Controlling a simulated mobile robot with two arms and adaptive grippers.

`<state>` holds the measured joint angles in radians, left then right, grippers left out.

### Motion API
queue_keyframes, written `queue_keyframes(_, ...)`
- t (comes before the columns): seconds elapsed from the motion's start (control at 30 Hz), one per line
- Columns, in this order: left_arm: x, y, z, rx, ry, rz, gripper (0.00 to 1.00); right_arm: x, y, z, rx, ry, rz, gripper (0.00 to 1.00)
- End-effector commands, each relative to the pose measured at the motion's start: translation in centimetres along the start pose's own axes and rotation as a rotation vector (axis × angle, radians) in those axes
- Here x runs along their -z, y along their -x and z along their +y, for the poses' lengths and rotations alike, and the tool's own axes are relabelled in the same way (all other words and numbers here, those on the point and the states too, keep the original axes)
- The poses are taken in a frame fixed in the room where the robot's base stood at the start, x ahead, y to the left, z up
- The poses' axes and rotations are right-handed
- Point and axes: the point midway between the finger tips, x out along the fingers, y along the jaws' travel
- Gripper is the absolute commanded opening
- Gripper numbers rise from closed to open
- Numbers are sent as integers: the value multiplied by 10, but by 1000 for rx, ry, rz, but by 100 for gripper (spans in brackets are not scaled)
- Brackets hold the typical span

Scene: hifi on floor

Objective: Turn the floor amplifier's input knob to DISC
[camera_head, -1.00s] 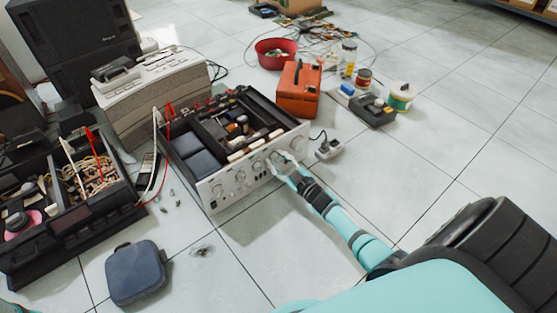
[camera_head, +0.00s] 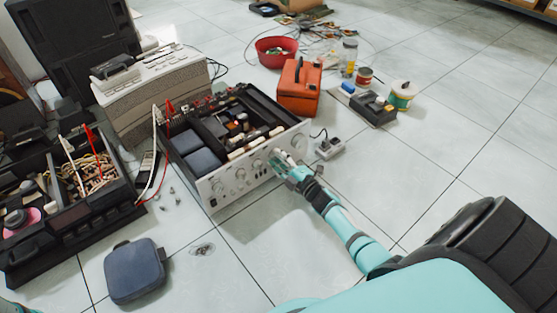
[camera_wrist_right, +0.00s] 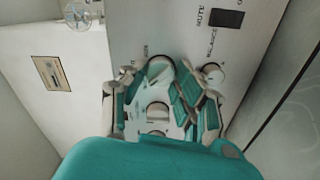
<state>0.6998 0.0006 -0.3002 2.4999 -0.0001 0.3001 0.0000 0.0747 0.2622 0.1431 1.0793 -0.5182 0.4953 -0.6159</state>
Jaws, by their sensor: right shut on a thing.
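The floor amplifier (camera_head: 226,186) sits on the tiles with its lid off and its silver front panel facing me. My right gripper (camera_head: 283,162) is at the right end of that panel, shut on a knob. In the right wrist view the gripper's teal-padded fingers (camera_wrist_right: 154,88) stand on either side of a silver knob (camera_wrist_right: 158,70). A second round knob (camera_wrist_right: 157,112) shows between the fingers, and a smaller one (camera_wrist_right: 213,73) beside the right finger. The fingers hide part of the panel, and I cannot read the input marks or the pointer's setting. My left gripper is out of view.
An orange case (camera_head: 298,88) and a small grey device (camera_head: 329,148) stand right of the amplifier. A beige unit (camera_head: 150,95) is behind it. An open black unit (camera_head: 68,228) and a dark blue pouch (camera_head: 135,271) are at left. Floor in front is mostly clear.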

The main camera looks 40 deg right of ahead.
Motion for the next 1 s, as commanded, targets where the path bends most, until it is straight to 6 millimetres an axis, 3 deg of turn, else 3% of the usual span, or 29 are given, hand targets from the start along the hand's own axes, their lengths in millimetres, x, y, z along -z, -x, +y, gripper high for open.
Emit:
queue_keyframes(0.3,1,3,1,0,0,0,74,0,0,-1,1,118,0,0)
queue_keyframes(0.83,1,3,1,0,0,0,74,0,1,-2,2,143,0,0)
queue_keyframes(0.87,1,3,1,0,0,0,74,0,1,-2,2,143,0,32)
queue_keyframes(1.0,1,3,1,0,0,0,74,0,0,-1,2,142,0,50)
